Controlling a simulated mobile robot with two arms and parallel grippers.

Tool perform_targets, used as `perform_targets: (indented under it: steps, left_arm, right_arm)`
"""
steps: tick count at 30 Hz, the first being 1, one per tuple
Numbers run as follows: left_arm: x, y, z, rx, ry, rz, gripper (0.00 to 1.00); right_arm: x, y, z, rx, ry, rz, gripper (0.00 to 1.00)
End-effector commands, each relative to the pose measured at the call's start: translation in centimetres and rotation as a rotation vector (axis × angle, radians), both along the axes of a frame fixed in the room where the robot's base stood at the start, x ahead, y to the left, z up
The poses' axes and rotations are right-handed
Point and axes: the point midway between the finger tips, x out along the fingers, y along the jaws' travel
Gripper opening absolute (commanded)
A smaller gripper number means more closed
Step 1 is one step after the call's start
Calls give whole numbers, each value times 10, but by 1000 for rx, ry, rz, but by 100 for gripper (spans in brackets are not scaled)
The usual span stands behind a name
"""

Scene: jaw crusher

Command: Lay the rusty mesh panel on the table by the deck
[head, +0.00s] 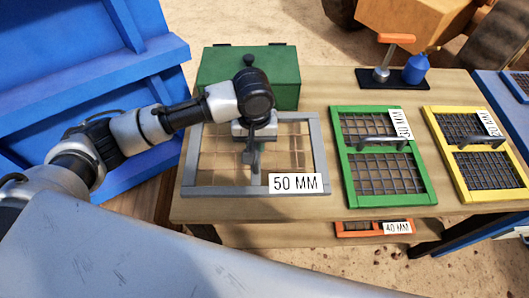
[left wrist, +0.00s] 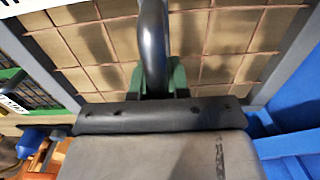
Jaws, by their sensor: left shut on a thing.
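My left gripper (head: 254,152) is shut on the dark handle (left wrist: 153,45) of a grey-framed coarse mesh panel (head: 315,150) marked 50 MM. The handle rises between the jaws in the left wrist view, where the mesh (left wrist: 215,40) also shows. The panel is level over the left end of the wooden table (head: 360,210); I cannot tell whether it rests there or is just above. Tan wood and dark shadows show through its openings. A blue deck-like frame (head: 520,83) with mesh shows at the right edge. My right gripper is out of view.
A green box (head: 248,65) stands behind the grey panel. Green (head: 348,165) and yellow (head: 441,155) framed panels lie to its right. An orange panel (head: 350,227) is on the lower shelf. An orange-handled tool (head: 396,40) and blue bottle (head: 415,68) stand at the back.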

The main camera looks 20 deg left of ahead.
Motion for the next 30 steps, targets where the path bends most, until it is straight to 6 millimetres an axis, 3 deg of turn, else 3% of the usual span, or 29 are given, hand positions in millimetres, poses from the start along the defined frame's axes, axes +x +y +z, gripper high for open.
perform_targets:
  steps: [18,30]
  left_arm:
    - [1,0,-67,-2,-5,0,0]
    - [1,0,-70,-3,-5,-1,0]
  right_arm:
    - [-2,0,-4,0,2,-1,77]
    - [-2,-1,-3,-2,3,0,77]
